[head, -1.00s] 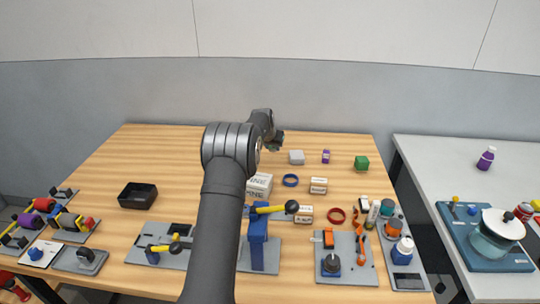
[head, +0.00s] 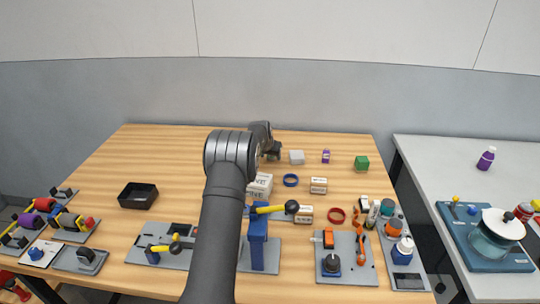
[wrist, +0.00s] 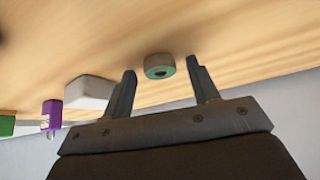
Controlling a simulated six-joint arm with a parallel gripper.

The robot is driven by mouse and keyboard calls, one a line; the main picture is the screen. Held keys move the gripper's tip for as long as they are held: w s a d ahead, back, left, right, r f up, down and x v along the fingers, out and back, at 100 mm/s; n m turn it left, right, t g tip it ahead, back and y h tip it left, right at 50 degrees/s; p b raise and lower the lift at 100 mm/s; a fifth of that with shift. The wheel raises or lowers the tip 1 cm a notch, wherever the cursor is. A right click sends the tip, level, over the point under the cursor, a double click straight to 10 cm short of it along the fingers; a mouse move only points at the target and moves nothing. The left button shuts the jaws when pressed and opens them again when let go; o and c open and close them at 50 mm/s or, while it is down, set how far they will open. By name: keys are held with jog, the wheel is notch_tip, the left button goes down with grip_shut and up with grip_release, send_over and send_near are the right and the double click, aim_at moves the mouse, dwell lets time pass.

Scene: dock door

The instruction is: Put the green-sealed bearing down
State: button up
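The green-sealed bearing (wrist: 160,66) is a short grey ring with a green face and a dark hole. In the wrist view it is on the wooden table, between and just past my fingertips, with a gap to each finger. My gripper (wrist: 161,74) is open and holds nothing. In the head view my gripper (head: 274,153) is low over the back middle of the table, left of a light grey block (head: 297,157). The bearing cannot be made out in the head view.
The grey block (wrist: 90,92) and a purple bottle (wrist: 52,115) are near in the wrist view. A black tray (head: 138,195) is left. The back left table is clear.

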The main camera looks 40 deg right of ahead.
jog(key=shift+s+a+r, duration=0.1)
jog(key=shift+a+r, duration=0.05)
jog(key=shift+r, duration=0.4)
jog(key=v, duration=1.1)
jog(key=x, duration=1.2)
jog(key=shift+a+f, duration=0.1)
jog(key=shift+f, duration=0.1)
jog(key=shift+r, duration=0.2)
jog(key=shift+s, duration=0.1)
